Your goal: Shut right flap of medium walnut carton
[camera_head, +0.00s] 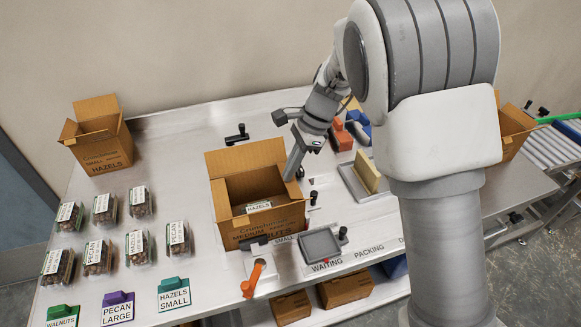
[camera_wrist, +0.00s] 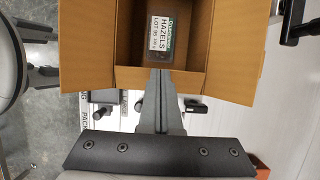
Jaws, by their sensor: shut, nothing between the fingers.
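The medium carton (camera_head: 262,225) stands open on the table, its front printed with "MEDIUM" and a partly covered word ending in "NUTS". Its back flap (camera_head: 245,156) stands up. In the wrist view its brown flaps (camera_wrist: 235,45) spread around the opening, and the right flap (camera_wrist: 130,80) lies at the near edge, partly behind my fingers. A clamshell labelled HAZELS (camera_head: 258,207) lies inside; it also shows in the wrist view (camera_wrist: 160,40). My gripper (camera_head: 291,174) is shut and empty, pointing down at the carton's right side. Whether it touches the flap I cannot tell.
An open hazels carton (camera_head: 105,150) stands at the back left. Several filled clamshells (camera_head: 97,257) sit at the left. A grey scale-like pad (camera_head: 320,244), an orange-handled fixture (camera_head: 254,280) and an orange tool (camera_head: 341,136) are near the carton. Another carton (camera_head: 515,125) stands behind my arm.

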